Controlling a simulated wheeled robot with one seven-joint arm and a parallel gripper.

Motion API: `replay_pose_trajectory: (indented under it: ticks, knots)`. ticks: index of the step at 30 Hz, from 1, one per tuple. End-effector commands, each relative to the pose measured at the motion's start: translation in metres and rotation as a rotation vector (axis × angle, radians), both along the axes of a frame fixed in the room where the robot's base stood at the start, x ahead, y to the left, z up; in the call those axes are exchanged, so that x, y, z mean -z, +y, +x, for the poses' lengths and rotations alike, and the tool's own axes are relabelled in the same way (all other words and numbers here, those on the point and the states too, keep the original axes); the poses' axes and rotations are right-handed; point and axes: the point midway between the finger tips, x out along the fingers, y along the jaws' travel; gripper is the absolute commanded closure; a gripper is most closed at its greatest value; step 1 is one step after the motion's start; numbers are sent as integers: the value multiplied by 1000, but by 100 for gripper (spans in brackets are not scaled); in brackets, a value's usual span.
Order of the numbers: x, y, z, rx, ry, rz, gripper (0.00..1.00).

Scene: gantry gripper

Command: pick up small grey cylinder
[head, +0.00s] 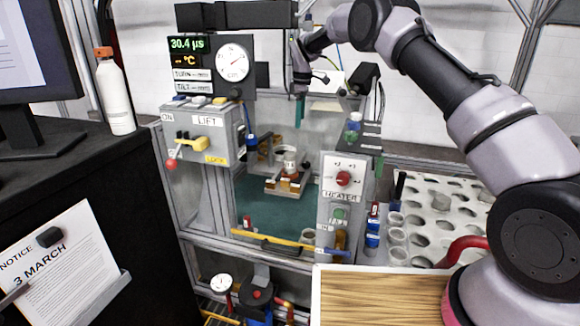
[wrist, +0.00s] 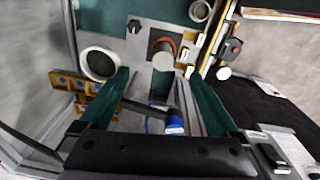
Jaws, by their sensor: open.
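A small pale grey cylinder (head: 290,158) stands upright on a small wooden-toned stand (head: 287,184) inside the apparatus bay. In the wrist view, what looks like the same grey cylinder (wrist: 163,61) shows its round top beside an orange-brown ring, on a grey plate (wrist: 140,40). My gripper (head: 299,108) is above the bay at its back, higher than the cylinder and apart from it. In the wrist view, the two teal fingers of my gripper (wrist: 153,78) are spread with nothing held between them. The cylinder's lower part is hidden in the wrist view.
The lift box (head: 205,133) and heater panel (head: 343,178) flank the bay. A yellow bar (head: 270,238) crosses its front. A white rack (head: 460,222) with holes and grey pieces stands right. A white round cup (wrist: 98,64) sits beside the plate.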

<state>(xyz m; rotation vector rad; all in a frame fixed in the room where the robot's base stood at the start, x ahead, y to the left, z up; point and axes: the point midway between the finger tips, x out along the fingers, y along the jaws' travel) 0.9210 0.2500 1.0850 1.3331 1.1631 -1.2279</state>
Motion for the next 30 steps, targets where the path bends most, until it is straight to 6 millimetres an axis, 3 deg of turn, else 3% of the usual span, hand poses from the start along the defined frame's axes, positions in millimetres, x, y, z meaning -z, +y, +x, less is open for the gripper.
replay_pose_trajectory:
  ticks: [1,6,30]
  knots:
    - [25,12,1,-49,12,-14,3]
    - [72,33,0,-162,34,-40,3]
    - [165,36,0,-191,42,-48,3]
